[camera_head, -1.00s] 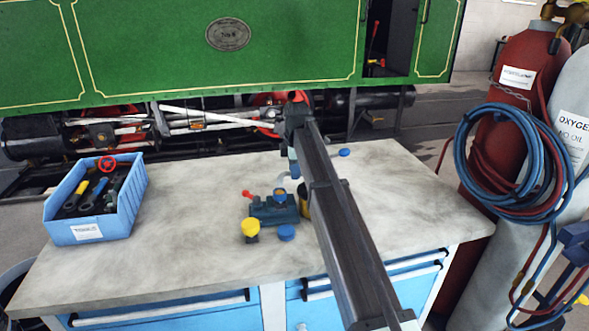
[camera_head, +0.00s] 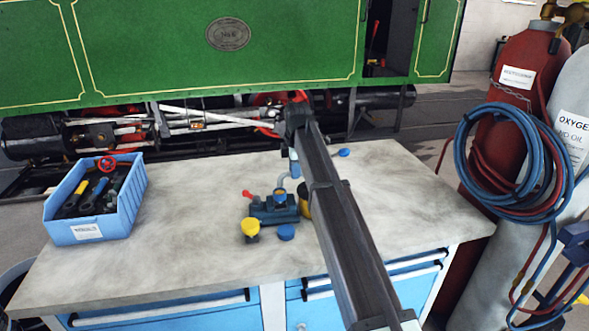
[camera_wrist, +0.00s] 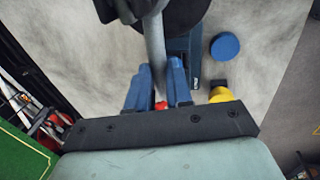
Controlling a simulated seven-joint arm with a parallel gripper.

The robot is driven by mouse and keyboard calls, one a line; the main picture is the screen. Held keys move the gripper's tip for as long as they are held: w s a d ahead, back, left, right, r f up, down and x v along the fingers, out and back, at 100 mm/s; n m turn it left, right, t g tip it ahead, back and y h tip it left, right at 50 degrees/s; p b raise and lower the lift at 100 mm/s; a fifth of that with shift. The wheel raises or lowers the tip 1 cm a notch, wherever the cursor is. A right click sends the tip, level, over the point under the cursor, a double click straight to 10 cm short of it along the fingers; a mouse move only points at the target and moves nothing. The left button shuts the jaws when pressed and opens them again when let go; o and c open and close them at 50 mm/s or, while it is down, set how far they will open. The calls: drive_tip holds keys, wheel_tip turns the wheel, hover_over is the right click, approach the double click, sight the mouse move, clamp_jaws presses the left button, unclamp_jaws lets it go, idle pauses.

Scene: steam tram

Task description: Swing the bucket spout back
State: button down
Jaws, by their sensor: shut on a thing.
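A grey curved spout (camera_head: 283,179) rises beside a small blue device (camera_head: 272,211) on the workbench. In the wrist view the spout (camera_wrist: 155,48) runs down from the top edge to between my gripper's two blue fingers (camera_wrist: 158,84). My gripper is shut on the spout. In the head view my gripper (camera_head: 294,170) is partly hidden by my arm. A dark round thing (camera_wrist: 184,16), cut off by the top edge, lies by the spout; I cannot tell if it is the bucket. A yellow and dark thing (camera_head: 304,203) is partly hidden behind my arm.
A red knob (camera_head: 247,194) sits at the device's left. A yellow cap (camera_head: 250,228) and blue discs (camera_head: 286,232) (camera_head: 344,152) are nearby. A blue tool bin (camera_head: 88,232) stands at the left. Gas cylinders (camera_head: 510,95) stand right of the bench (camera_head: 190,225). The bench's left middle is clear.

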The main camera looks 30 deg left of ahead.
drive_tip(key=s+d+n+g, duration=0.1)
drive_tip(key=d+n+g, duration=0.1)
drive_tip(key=d+n, duration=0.7)
drive_tip(key=shift+n+g, duration=0.3)
drive_tip(key=shift+n, duration=2.5)
drive_tip(key=c, duration=1)
unclamp_jaws()
drive_tip(key=r, duration=0.4)
drive_tip(key=w+d+r, duration=0.1)
drive_tip(key=r, duration=0.4)
drive_tip(key=d+r, duration=0.1)
drive_tip(key=r, duration=0.3)
drive_tip(key=shift+w+d+r, duration=0.15)
drive_tip(key=shift+d+r, duration=0.05)
drive_tip(key=shift+r, duration=0.1)
